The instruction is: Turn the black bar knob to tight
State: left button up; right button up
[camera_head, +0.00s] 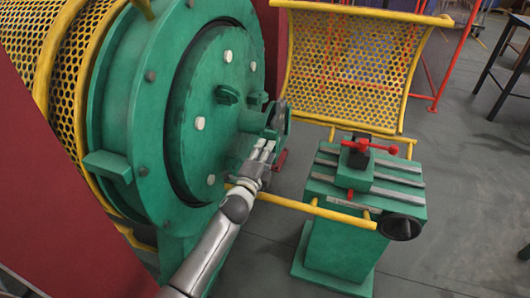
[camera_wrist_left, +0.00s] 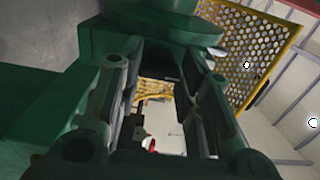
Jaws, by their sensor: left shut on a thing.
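My left gripper (camera_head: 266,148) reaches in from below to the small green hub on the front of the big green drum face (camera_head: 205,110). It is shut on a dark part at this hub, which I take to be the black bar knob; the fingers largely hide it, and its angle cannot be told. In the left wrist view the two fingers (camera_wrist_left: 160,75) stand close to the green hub (camera_wrist_left: 165,25), with dark surfaces between their tips. My right gripper is not in view.
A green stand (camera_head: 345,245) with a red-handled clamp (camera_head: 368,147) and a black round knob (camera_head: 401,227) stands to the right. Yellow rails (camera_head: 300,208) run between it and the drum. A yellow mesh guard (camera_head: 355,65) rises behind.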

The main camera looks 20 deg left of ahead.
pick_arm(q)
jog(key=shift+f, duration=0.1)
jog(key=o, duration=1)
jog(key=shift+o, duration=0.2)
jog(key=s, duration=1.2)
jog(key=shift+a, duration=0.2)
